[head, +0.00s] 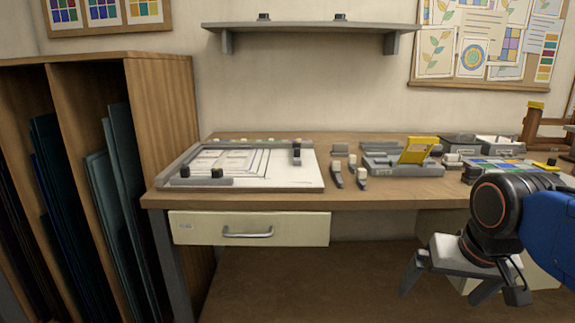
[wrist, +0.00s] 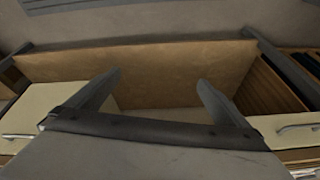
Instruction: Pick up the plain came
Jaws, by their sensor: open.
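I cannot tell for certain which piece is the plain came. Small dark grey pieces with pale blocks (head: 337,174) lie on the bench, right of the drawing board. My gripper (head: 447,296) is open and empty, low in front of the bench and below its top. In the wrist view my gripper (wrist: 159,78) shows two spread fingers with nothing between them. No came shows in the wrist view.
The workbench (head: 390,193) carries a drawing board (head: 312,180) with grey bars, a grey holder with a yellow plate (head: 418,150), and boxes at right. A drawer (head: 249,229) hangs below. A wooden glass rack (head: 160,90) stands left; a shelf (head: 310,29) is above.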

